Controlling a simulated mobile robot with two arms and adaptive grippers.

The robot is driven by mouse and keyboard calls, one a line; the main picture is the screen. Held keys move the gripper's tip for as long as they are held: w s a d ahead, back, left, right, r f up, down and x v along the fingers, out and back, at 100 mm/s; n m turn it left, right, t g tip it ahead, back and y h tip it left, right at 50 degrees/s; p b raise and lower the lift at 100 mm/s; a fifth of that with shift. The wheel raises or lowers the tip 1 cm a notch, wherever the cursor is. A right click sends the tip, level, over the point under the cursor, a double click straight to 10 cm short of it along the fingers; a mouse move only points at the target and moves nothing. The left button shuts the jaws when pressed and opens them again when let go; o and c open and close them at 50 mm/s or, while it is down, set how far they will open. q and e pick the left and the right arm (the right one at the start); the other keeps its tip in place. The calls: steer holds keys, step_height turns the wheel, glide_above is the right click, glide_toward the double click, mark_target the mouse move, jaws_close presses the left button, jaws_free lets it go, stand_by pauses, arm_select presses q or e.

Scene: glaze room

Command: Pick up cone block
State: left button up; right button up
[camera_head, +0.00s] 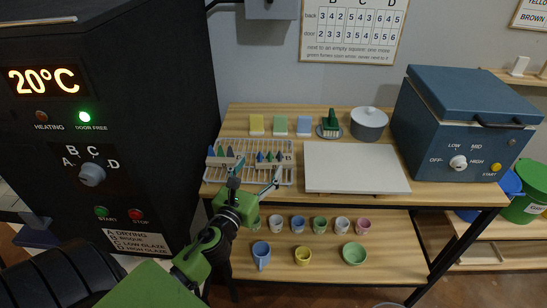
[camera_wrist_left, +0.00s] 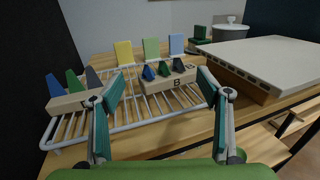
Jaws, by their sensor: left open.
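Two pale cone blocks lie on a white wire rack (camera_head: 250,181). The left block (camera_head: 219,162) carries blue, green and grey cones. In the left wrist view the left block (camera_wrist_left: 70,103) is at the left, and the right block (camera_wrist_left: 163,83) is ahead between the fingers. My left gripper (camera_head: 257,172) is open and empty, with its fingers spread in front of the rack; it also shows in the left wrist view (camera_wrist_left: 161,78). My right gripper is out of view.
A white slab (camera_head: 355,165) lies right of the rack. Yellow, green and blue tiles (camera_head: 280,125), a green piece (camera_head: 331,120) and a grey pot (camera_head: 369,124) stand behind. A blue kiln (camera_head: 465,120) is at the right, a black kiln (camera_head: 150,120) at the left. Cups fill the lower shelf.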

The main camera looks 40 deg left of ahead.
mark_target(269, 153)
arm_select(q)
steer(key=p+x, duration=0.1)
steer(key=x, duration=0.7)
steer(key=shift+d, duration=0.1)
steer(key=c, duration=1.3)
